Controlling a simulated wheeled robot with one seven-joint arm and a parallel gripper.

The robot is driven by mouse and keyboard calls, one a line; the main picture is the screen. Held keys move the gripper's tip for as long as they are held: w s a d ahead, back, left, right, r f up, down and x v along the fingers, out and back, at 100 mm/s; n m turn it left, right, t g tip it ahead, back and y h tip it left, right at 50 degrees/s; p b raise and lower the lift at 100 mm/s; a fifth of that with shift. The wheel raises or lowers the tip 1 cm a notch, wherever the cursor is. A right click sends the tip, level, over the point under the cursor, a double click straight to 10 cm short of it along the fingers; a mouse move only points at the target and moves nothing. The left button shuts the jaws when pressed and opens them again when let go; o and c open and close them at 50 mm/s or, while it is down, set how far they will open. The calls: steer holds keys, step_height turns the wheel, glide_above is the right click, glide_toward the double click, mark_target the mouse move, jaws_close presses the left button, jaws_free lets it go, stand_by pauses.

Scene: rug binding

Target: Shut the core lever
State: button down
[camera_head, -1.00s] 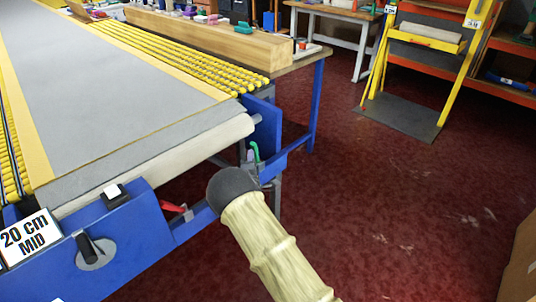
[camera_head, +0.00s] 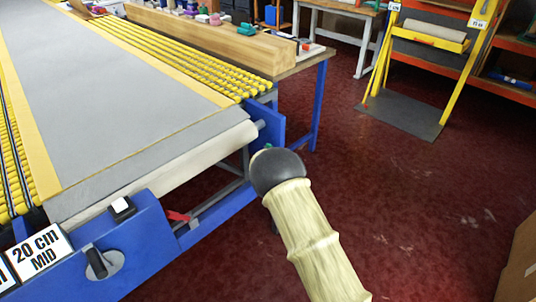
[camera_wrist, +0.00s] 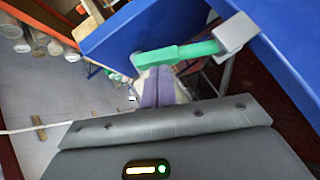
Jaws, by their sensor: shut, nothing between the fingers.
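A green lever (camera_wrist: 178,52) with a grey block (camera_wrist: 236,34) at one end shows in the wrist view, between two blue plates of the machine. I take it to be the core lever. It lies nearly level in that picture. My gripper (camera_wrist: 156,74) has purple fingers pressed together, with nothing between them. The fingertips are close by the lever's left part; I cannot tell whether they touch. In the head view, only a small green tip (camera_head: 268,146) shows above my dark wrist, which hides the gripper and most of the lever.
The pale roll (camera_head: 170,175) lies across the machine's end under grey material. A red handle (camera_head: 178,216), a black knob (camera_head: 97,262) and a white switch (camera_head: 121,206) sit on the blue front frame.

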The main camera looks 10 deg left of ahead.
steer(key=shift+w+d+f+m+g, duration=0.1)
steer(key=shift+w+d+m+g, duration=0.2)
steer(key=shift+w+d+g, duration=0.4)
steer(key=shift+w+a, duration=0.1)
steer(key=shift+w, duration=0.05)
steer(key=s+r+p, duration=0.2)
steer(key=s+r, duration=0.4)
steer(key=s, duration=0.5)
steer(key=shift+s+d+r, duration=0.2)
steer(key=shift+s+d, duration=0.15)
